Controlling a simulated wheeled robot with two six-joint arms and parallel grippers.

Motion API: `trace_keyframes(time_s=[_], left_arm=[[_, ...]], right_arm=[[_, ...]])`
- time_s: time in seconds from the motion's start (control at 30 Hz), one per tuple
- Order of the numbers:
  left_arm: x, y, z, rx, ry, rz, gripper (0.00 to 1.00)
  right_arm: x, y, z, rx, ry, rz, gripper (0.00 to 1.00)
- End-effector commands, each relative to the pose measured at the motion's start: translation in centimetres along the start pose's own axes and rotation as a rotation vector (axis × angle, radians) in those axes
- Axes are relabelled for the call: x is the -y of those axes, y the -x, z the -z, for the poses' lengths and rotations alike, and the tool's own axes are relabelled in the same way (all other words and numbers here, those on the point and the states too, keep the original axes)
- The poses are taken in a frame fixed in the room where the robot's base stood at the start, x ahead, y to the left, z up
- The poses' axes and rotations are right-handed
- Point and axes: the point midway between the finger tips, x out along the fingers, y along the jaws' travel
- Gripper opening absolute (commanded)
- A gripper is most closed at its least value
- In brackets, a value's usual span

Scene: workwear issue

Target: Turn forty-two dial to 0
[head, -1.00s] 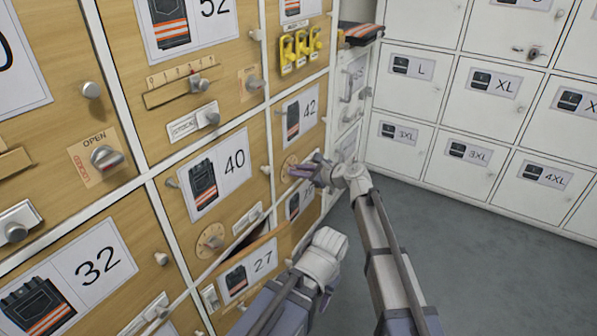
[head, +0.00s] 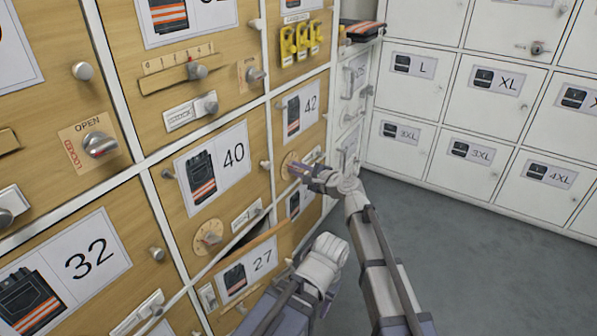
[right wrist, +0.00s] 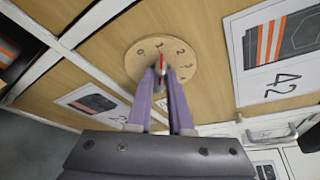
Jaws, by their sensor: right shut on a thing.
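The forty-two dial (right wrist: 134,66) is a round wooden plate with numbers around its edge, below the door label 42 (head: 301,108). In the right wrist view its red pointer lies close to the 1, with the 0 to its left. It also shows in the head view (head: 288,160), partly covered by my gripper. My right gripper (right wrist: 165,72) is shut on the dial's knob, which is mostly hidden between the purple fingers. My left arm's end (head: 322,262) is low in front of the lockers; its fingers are too hidden to read.
Another round dial (head: 208,237) sits below the door 40 label (head: 216,168). The door marked 27 (head: 245,272) stands tilted open near my left arm. Yellow padlocks (head: 301,38) hang above 42. White lockers (head: 460,100) stand right; grey floor (head: 470,250) is clear.

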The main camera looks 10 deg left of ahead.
Motion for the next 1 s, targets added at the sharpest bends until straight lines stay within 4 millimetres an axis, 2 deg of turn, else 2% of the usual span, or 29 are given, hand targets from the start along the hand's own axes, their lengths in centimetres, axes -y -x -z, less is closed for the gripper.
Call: trace_keyframes(time_s=[0.47, 0.5, 0.77, 0.87, 1.0], left_arm=[[0.0, -0.1, 0.0, 0.0, 0.0, 0.0, 0.5], [0.0, -0.1, 0.0, 0.0, 0.0, 0.0, 0.5], [0.0, 0.0, 0.0, 0.0, 0.0, 0.0, 0.5], [0.0, 0.1, 0.0, 0.0, 0.0, 0.0, 0.5], [0.1, 0.5, 0.0, 0.0, 0.0, 0.0, 0.5]], right_arm=[[0.1, -0.4, -0.2, 0.004, 0.016, 0.006, 0.0], [0.1, -0.4, -0.2, 0.004, 0.015, 0.006, 0.2], [0.1, -0.2, -0.2, 0.004, 0.015, 0.005, 0.49], [0.0, 0.4, -0.2, 0.004, 0.015, 0.004, 0.49], [0.1, 2.3, -0.2, 0.001, 0.014, 0.007, 0.49]])
